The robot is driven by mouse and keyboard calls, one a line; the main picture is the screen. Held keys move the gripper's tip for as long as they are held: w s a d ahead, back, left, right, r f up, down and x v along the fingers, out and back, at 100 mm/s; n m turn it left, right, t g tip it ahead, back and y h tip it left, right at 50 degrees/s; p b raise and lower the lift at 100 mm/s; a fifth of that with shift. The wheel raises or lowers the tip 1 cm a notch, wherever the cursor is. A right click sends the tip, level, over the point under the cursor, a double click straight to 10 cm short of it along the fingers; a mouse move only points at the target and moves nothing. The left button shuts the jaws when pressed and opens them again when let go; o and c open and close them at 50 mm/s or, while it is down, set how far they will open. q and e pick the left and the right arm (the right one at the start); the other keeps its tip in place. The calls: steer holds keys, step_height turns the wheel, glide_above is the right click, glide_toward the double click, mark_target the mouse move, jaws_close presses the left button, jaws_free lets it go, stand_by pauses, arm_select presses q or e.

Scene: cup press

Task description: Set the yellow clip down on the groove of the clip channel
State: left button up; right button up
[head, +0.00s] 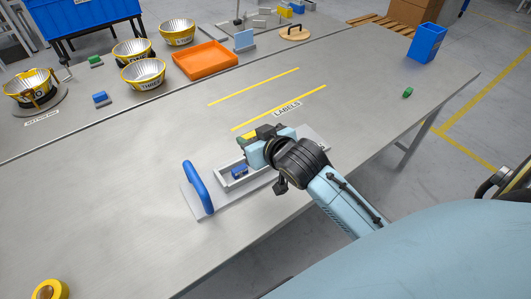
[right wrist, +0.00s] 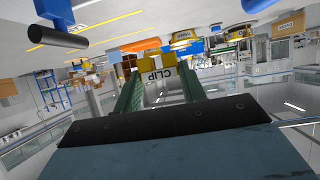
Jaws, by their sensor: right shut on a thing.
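My right gripper (head: 250,143) is over the far side of the clip channel (head: 207,214), its green fingers shut on the yellow clip (head: 249,135). In the right wrist view the yellow clip (right wrist: 152,67), lettered CLIP, sits between the two green fingers of the gripper (right wrist: 157,80). The clip channel is a pale grey plate with a raised, walled groove and a blue handle (head: 198,187) at its left end. A blue clip (head: 239,170) lies in the groove. The gripper and wrist hide the groove's right part; whether the yellow clip touches it I cannot tell. My left gripper is out of view.
Yellow tape lines and a LABELS marking (head: 287,108) lie beyond the channel. An orange tray (head: 205,60) and several metal-lined bowls stand at the back left. A small green block (head: 407,92) and a blue bin (head: 427,43) are at right. The table's left front is mostly clear.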

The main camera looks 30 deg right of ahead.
steer(key=d+f, duration=0.1)
steer(key=f, duration=0.1)
steer(key=w+d+f, duration=0.1)
steer(key=d+f, duration=0.1)
steer(key=f, duration=0.1)
steer(key=w+d+f, duration=0.1)
steer(key=d+f, duration=0.1)
steer(key=f, duration=0.1)
steer(key=shift+d, duration=0.2)
step_height(320, 180, down, 4)
steer(key=shift+f+b, duration=0.2)
steer(key=shift+b, duration=0.65)
steer(key=shift+f, duration=0.35)
steer(key=o, duration=0.9)
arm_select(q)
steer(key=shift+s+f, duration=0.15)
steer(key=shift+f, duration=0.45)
